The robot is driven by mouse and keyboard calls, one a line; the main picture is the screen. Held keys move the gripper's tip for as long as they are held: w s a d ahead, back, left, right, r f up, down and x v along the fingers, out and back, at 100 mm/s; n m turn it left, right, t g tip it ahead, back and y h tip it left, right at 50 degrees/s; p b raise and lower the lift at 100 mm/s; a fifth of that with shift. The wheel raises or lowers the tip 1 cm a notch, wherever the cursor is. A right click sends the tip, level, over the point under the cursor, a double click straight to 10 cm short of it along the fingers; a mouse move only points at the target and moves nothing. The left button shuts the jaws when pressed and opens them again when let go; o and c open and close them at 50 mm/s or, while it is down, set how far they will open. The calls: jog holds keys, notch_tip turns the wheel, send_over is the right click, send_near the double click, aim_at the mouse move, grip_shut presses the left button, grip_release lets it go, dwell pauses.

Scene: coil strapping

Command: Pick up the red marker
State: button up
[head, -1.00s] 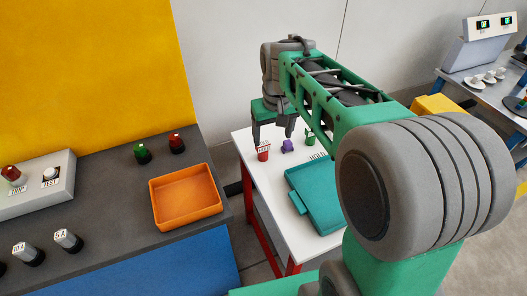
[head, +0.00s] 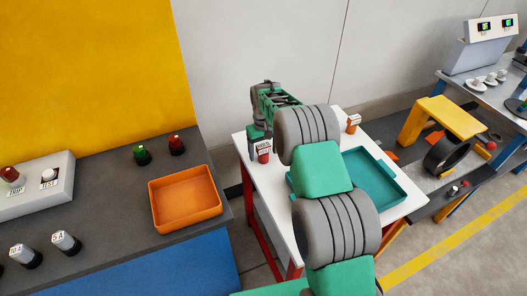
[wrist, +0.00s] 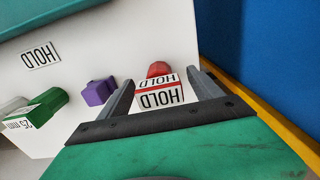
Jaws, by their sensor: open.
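The red marker (head: 264,155), with a white label, stands on the white table near its left corner. In the wrist view, the red marker (wrist: 158,69) lies between my gripper's two fingers, with a label reading HOLD facing the camera. My gripper (wrist: 161,76) is open, one finger on each side of the marker; a gap shows beside at least the right finger. In the head view my gripper (head: 258,136) is at the marker, partly hidden by my arm.
A purple piece (wrist: 98,92) and a green piece (wrist: 40,108) labelled 25 mm sit left of the marker in the wrist view. A teal tray (head: 398,194) and an orange labelled piece (head: 353,122) share the table. An orange tray (head: 186,212) stands on the grey bench.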

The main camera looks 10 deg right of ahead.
jog(key=shift+f, duration=0.1)
jog(key=shift+c, duration=0.4)
jog(key=c, duration=1.3)
jog(key=shift+c, duration=0.6)
